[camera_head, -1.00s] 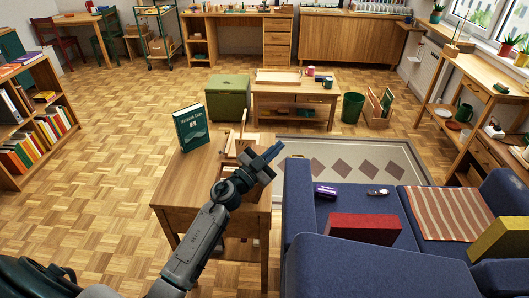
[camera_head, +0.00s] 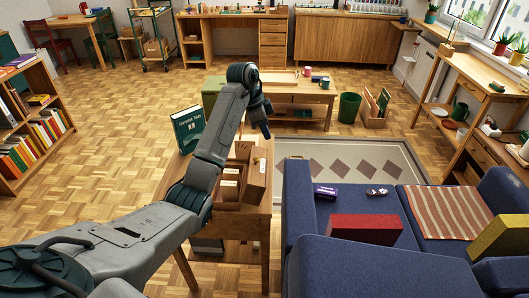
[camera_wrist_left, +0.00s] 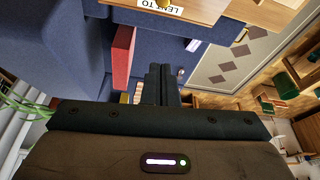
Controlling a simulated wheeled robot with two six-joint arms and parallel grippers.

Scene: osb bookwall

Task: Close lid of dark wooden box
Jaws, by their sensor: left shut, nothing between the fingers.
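The wooden box (camera_head: 227,193) stands on the small wooden side table (camera_head: 236,224), partly hidden behind my left arm. White labels show inside it. A wooden panel, apparently its raised lid (camera_head: 256,178), stands up at the right side of the box. My left gripper (camera_head: 264,131) points down above and just beyond the box and panel; it is shut and empty. In the left wrist view its shut fingers (camera_wrist_left: 160,72) point toward the sofa, and a wooden surface with a "LENT TO" label (camera_wrist_left: 161,8) shows at the top edge. My right gripper is not in view.
A green book (camera_head: 189,128) stands upright at the table's far left corner. The blue sofa (camera_head: 345,265) is close on the right of the table. A low table (camera_head: 290,98) stands farther back, with a patterned rug (camera_head: 350,158) and open floor between.

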